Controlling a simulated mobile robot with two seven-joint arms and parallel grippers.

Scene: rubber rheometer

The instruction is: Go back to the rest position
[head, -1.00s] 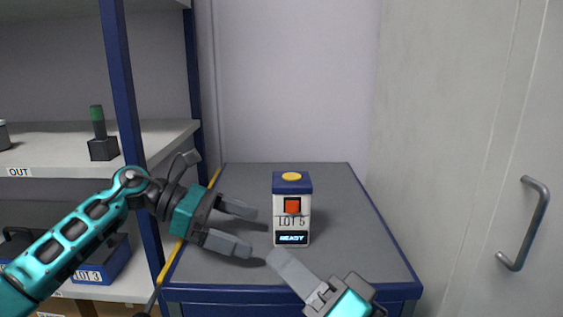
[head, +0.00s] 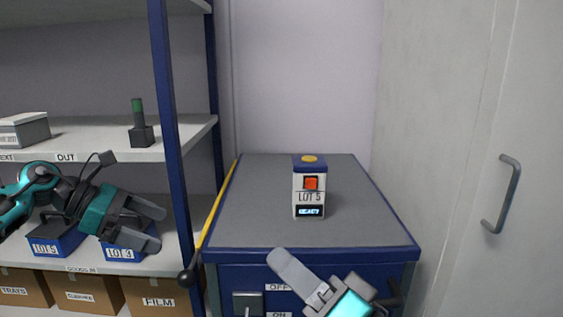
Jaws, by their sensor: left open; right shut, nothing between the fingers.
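My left gripper (head: 160,226) is open and empty at the left, in front of the lower shelf and its blue bins. My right gripper (head: 280,262) is shut and empty at the bottom centre, in front of the front edge of the grey-topped blue cabinet (head: 262,185). A white and blue device (head: 309,198) stands upright on the cabinet top, apart from both grippers.
A shelf rack (head: 172,130) with a blue post stands at the left. Its OUT shelf holds a dark block with a green-topped post (head: 140,130). Labelled boxes (head: 152,297) sit below. A yellow bar (head: 215,210) runs along the cabinet's left edge. A door handle (head: 505,195) is at right.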

